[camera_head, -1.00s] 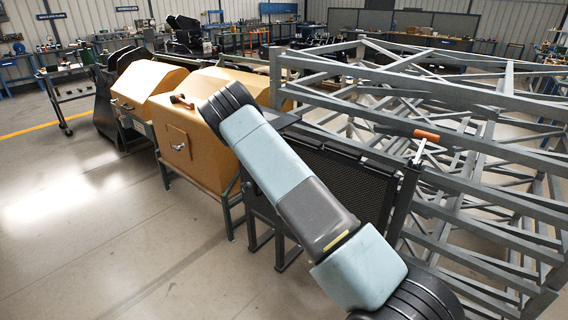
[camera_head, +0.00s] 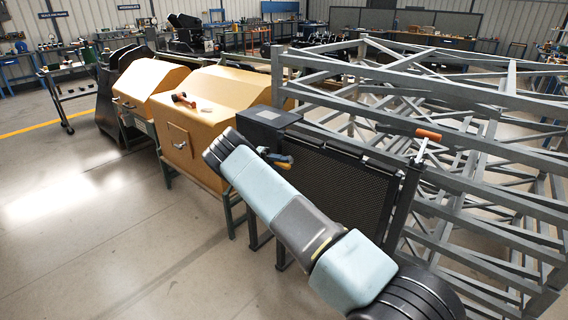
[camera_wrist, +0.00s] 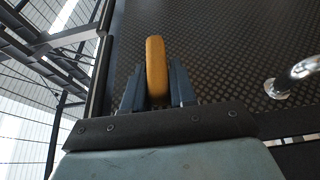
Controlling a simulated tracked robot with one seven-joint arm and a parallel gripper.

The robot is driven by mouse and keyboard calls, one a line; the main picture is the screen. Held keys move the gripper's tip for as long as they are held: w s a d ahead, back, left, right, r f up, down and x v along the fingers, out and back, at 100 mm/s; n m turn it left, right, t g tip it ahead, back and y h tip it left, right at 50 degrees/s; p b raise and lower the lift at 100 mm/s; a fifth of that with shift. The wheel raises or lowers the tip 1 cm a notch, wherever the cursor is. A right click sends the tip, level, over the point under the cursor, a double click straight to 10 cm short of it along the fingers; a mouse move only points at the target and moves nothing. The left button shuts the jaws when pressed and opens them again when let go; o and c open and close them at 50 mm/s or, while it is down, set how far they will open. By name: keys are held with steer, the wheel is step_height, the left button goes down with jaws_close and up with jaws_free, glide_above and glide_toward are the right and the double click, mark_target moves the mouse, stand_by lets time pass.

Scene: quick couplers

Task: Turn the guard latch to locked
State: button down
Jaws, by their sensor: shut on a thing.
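A yellow-orange latch handle (camera_wrist: 156,62) stands between the two dark fingers of my gripper (camera_wrist: 157,88) in the wrist view. The fingers are shut on it, one on each side, and hide its lower part. Behind it is the dark textured guard panel (camera_wrist: 215,55). In the head view, the yellow-orange handle (camera_head: 284,166) shows just beyond my forearm, at the left end of the black mesh guard (camera_head: 345,190). My gripper (camera_head: 274,157) is there, mostly hidden by my arm. The latch's base and its locked mark are not visible.
A second orange-gripped lever (camera_head: 428,135) sits on the post at the guard's right end. A bent chrome handle (camera_wrist: 293,75) is right of my gripper. Tan cabinets (camera_head: 205,110) stand left, and a grey steel frame (camera_head: 480,160) right. The floor at left is clear.

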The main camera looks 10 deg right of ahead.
steer(key=shift+f, duration=0.25)
steer(key=c, duration=1)
jaws_free()
steer(key=shift+r, duration=0.1)
steer(key=shift+w+a, duration=0.1)
